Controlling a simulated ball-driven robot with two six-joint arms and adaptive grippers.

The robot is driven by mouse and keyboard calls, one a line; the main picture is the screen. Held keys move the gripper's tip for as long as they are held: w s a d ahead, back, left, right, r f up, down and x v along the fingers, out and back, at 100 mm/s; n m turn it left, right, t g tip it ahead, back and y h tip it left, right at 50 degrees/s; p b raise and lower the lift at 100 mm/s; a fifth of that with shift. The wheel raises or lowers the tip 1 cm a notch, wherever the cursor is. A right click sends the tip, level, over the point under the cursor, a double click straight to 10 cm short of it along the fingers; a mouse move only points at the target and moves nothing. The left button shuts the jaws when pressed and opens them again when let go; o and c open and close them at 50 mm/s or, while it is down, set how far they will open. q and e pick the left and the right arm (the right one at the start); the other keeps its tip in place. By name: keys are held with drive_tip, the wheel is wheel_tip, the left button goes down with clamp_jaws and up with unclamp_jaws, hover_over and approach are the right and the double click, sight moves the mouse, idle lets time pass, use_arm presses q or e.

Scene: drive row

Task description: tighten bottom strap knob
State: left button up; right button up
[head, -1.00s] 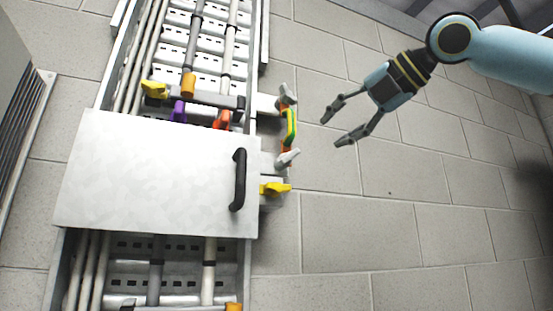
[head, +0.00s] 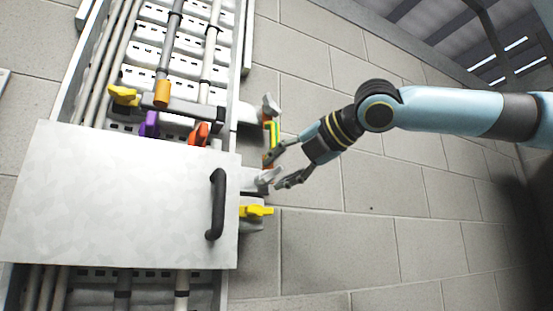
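A short green and yellow strap (head: 273,133) with orange-red ends runs down the right side of the cable tray. A grey wing knob (head: 271,106) sits at its top end. Another grey wing knob, the bottom strap knob (head: 265,176), sits at its lower end, beside the white panel. My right gripper (head: 273,174) reaches in from the right, open, with its fingertips at the bottom strap knob. One fingertip is above the knob's right end and the other below it; I cannot tell whether they touch it. My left gripper is out of view.
A white panel (head: 110,195) with a black handle (head: 216,204) covers part of the tray. A yellow knob (head: 257,211) sits just below the strap. Yellow (head: 123,95), purple (head: 149,124) and orange (head: 198,133) knobs sit above the panel. The block wall at right is clear.

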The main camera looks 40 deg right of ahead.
drive_tip(key=shift+w+f+p, duration=0.2)
drive_tip(key=shift+w+p, duration=0.1)
drive_tip(key=shift+w, duration=0.25)
drive_tip(key=shift+c, duration=0.3)
drive_tip(key=shift+s+a, duration=0.1)
clamp_jaws()
